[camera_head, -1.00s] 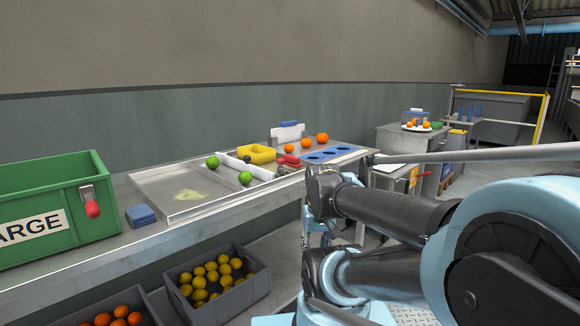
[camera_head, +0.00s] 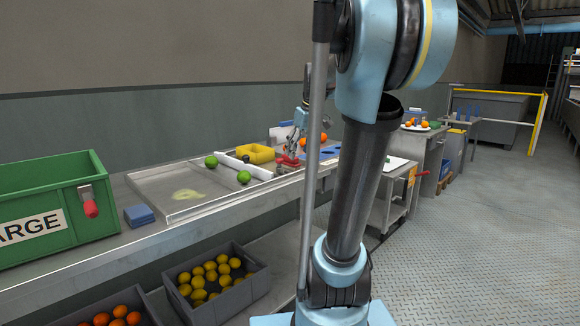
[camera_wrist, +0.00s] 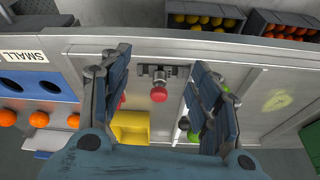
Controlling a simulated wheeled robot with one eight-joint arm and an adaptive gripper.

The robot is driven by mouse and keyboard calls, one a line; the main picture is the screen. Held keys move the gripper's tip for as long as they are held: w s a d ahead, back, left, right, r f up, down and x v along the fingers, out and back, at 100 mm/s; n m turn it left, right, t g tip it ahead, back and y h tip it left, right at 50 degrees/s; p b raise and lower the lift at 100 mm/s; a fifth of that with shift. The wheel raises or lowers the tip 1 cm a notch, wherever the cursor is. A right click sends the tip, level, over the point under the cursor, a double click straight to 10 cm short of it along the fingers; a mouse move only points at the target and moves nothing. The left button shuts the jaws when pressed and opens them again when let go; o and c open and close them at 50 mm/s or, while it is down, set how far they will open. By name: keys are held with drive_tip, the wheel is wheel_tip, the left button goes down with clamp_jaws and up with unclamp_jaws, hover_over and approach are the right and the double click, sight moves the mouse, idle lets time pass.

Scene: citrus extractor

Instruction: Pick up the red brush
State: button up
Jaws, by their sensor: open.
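The red brush (camera_head: 287,160) lies on the steel table, between the yellow tray and the blue panel. In the head view it shows as a small red shape right below my gripper (camera_head: 293,147). In the wrist view only a sliver of red (camera_wrist: 122,101) shows beside the left finger, which seems to hide most of the brush. My gripper (camera_wrist: 160,58) is open, fingers wide apart and pointing down over the table, with nothing held. A round red knob (camera_wrist: 158,95) on a dark bracket shows between the fingers.
The yellow tray (camera_head: 256,153), green fruits (camera_head: 244,177) and a white bar (camera_head: 243,164) lie close on the left. The blue panel (camera_wrist: 38,84) and oranges (camera_wrist: 40,119) are on the other side. Crates of fruit (camera_head: 217,278) stand below the table.

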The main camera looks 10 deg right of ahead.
drive_tip(key=w+d+r+n, duration=0.1)
drive_tip(key=w+r, duration=0.2)
drive_tip(key=w, duration=0.4)
drive_tip(key=w+d+r+n, duration=0.1)
drive_tip(key=w+d+r, duration=0.1)
drive_tip(key=w+r, duration=0.3)
hover_over(290, 162)
drive_tip(key=d, duration=0.1)
drive_tip(key=shift+t+y, duration=0.3)
drive_tip(key=shift+y, duration=0.1)
drive_tip(key=f, duration=1.2)
drive_tip(key=shift+w+d, duration=0.15)
drive_tip(key=shift+w, duration=0.15)
drive_tip(key=shift+x, duration=2.9)
drive_tip(key=shift+s+d, duration=0.1)
drive_tip(key=shift+d, duration=0.05)
drive_tip(key=c, duration=1.1)
